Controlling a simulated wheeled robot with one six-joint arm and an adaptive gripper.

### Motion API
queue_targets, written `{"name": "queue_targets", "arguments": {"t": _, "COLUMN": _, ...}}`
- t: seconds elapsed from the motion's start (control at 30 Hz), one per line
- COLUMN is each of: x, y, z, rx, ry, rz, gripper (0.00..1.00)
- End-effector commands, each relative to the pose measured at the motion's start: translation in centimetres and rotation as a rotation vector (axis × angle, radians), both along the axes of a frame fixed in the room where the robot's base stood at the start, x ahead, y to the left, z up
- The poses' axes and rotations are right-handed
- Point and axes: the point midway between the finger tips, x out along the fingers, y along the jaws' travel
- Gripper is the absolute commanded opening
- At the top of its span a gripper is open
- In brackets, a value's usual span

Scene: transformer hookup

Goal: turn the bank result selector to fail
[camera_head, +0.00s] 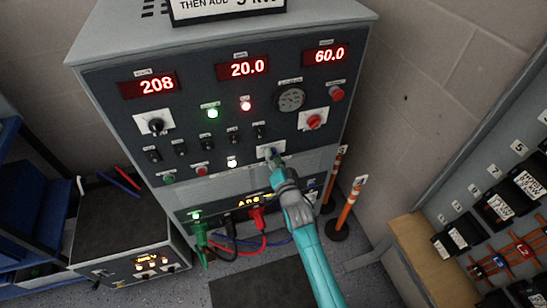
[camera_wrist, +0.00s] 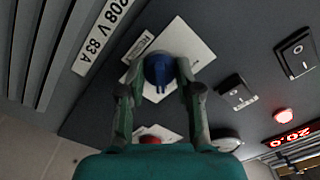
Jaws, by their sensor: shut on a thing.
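The bank result selector appears to be the blue knob (camera_wrist: 158,70) on a white plate (camera_wrist: 190,45) in the wrist view; its small label is too blurred to read surely. In the head view its white plate (camera_head: 264,149) sits low on the grey cabinet front, and my gripper (camera_head: 274,160) covers most of the knob. In the wrist view my gripper (camera_wrist: 159,80) has one finger on each side of the blue knob, shut on it. The position that the knob points to cannot be made out.
A red knob (camera_head: 314,121) and a dial gauge (camera_head: 291,98) are above right of my gripper. A row of black switches (camera_head: 234,136) lies to the left. Green, black and red leads (camera_head: 258,220) plug in below. Orange-and-white posts (camera_head: 349,208) stand to the right.

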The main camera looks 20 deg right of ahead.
Motion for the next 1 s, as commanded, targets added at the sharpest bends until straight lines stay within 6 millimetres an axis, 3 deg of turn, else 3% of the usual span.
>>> {"name": "queue_targets", "arguments": {"t": 0.33, "x": 0.0, "y": 0.0, "z": 0.0, "rx": 0.002, "ry": 0.001, "rz": -0.001, "gripper": 0.0}}
{"name": "queue_targets", "arguments": {"t": 0.37, "x": 0.0, "y": 0.0, "z": 0.0, "rx": 0.002, "ry": 0.001, "rz": -0.001, "gripper": 0.39}}
{"name": "queue_targets", "arguments": {"t": 0.43, "x": 0.0, "y": 0.0, "z": 0.0, "rx": 0.002, "ry": 0.001, "rz": -0.001, "gripper": 0.57}}
{"name": "queue_targets", "arguments": {"t": 0.47, "x": 0.0, "y": 0.0, "z": 0.0, "rx": 0.002, "ry": 0.001, "rz": -0.001, "gripper": 0.59}}
{"name": "queue_targets", "arguments": {"t": 0.8, "x": -0.2, "y": 0.0, "z": 0.0, "rx": 0.001, "ry": 0.001, "rz": -0.001, "gripper": 0.59}}
{"name": "queue_targets", "arguments": {"t": 1.0, "x": -2.3, "y": 0.0, "z": -0.1, "rx": 0.001, "ry": 0.002, "rz": -0.001, "gripper": 0.59}}
